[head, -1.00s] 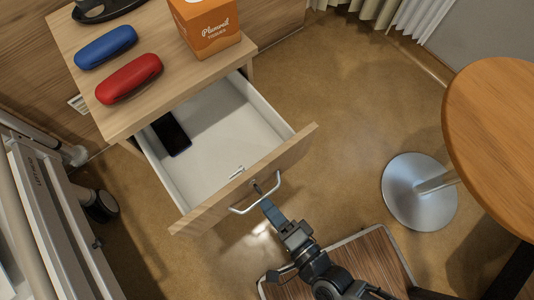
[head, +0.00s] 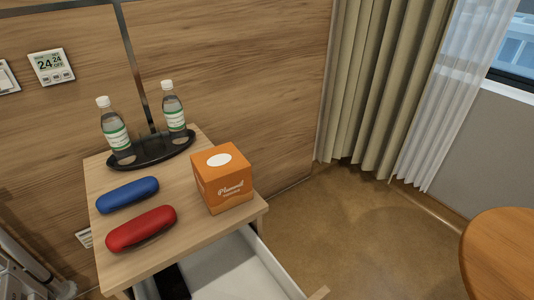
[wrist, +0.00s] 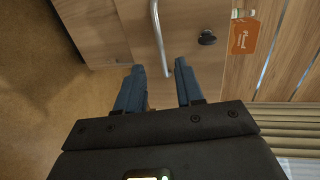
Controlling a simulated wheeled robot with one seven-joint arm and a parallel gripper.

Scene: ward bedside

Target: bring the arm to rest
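My gripper (wrist: 160,82) shows only in the wrist view, where its two blue-grey fingers stand apart with nothing held between them. A pale metal drawer handle (wrist: 158,35) runs just ahead of the fingertips; I cannot tell whether they touch it. In the head view the drawer (head: 235,262) of the bedside cabinet is open, its front mostly cut off by the lower edge. A dark flat object (head: 172,284), partly hidden by the cabinet top, lies inside it. My arm is out of the head view.
On the cabinet top (head: 180,232) are a blue case (head: 127,194), a red case (head: 141,228), an orange tissue box (head: 222,178) and a black tray (head: 150,152) with two bottles. A round table (head: 505,255) stands right. Floor (head: 350,235) between is clear.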

